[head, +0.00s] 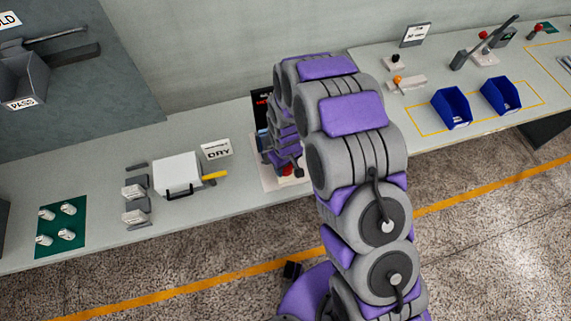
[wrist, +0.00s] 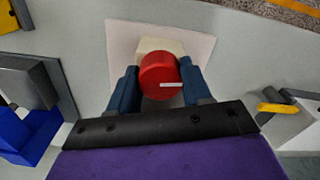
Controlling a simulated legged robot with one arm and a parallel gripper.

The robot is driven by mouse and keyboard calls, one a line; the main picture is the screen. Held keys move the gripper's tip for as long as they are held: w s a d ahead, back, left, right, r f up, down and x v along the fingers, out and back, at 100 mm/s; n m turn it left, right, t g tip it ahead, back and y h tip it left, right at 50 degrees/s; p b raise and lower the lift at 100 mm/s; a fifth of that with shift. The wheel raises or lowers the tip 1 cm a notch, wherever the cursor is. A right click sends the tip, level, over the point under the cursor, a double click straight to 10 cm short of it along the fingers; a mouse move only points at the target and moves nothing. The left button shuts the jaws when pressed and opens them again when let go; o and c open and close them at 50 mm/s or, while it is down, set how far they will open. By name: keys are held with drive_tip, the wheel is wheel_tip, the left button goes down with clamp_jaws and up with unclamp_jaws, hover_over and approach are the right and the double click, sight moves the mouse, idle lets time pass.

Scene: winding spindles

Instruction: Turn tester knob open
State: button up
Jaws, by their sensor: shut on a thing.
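The red round tester knob (wrist: 158,75) has a white mark on its face and sits in front of a cream block on a pale base plate (wrist: 120,40). My gripper (wrist: 160,85) has its two blue-grey fingers on either side of the knob, shut on it. In the head view the tester (head: 262,108) stands on the bench with a dark screen showing red letters. My arm covers much of it, and only a bit of red (head: 287,170) shows near my gripper (head: 297,172).
A white box with a yellow handle (head: 178,172) and a "DRY" sign (head: 216,149) stand left of the tester. Blue bins (head: 452,108) are on the right bench. A green mat (head: 62,225) with several white pieces lies at far left.

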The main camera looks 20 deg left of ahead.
drive_tip(key=n+p, duration=0.1)
drive_tip(key=n, duration=0.4)
drive_tip(key=shift+s+d+n, duration=0.1)
drive_tip(key=shift+n, duration=0.2)
drive_tip(key=n+p, duration=0.1)
drive_tip(key=n, duration=0.6)
drive_tip(key=n+p, duration=0.1)
drive_tip(key=n, duration=0.1)
drive_tip(key=shift+w+n, duration=0.2)
drive_tip(key=shift+n, duration=0.2)
drive_tip(key=shift+w+n, duration=0.15)
drive_tip(key=shift+n, duration=1.85)
drive_tip(key=shift+w+r+p, duration=0.1)
drive_tip(key=shift+p, duration=0.2)
drive_tip(key=o, duration=1)
drive_tip(key=shift+o, duration=0.3)
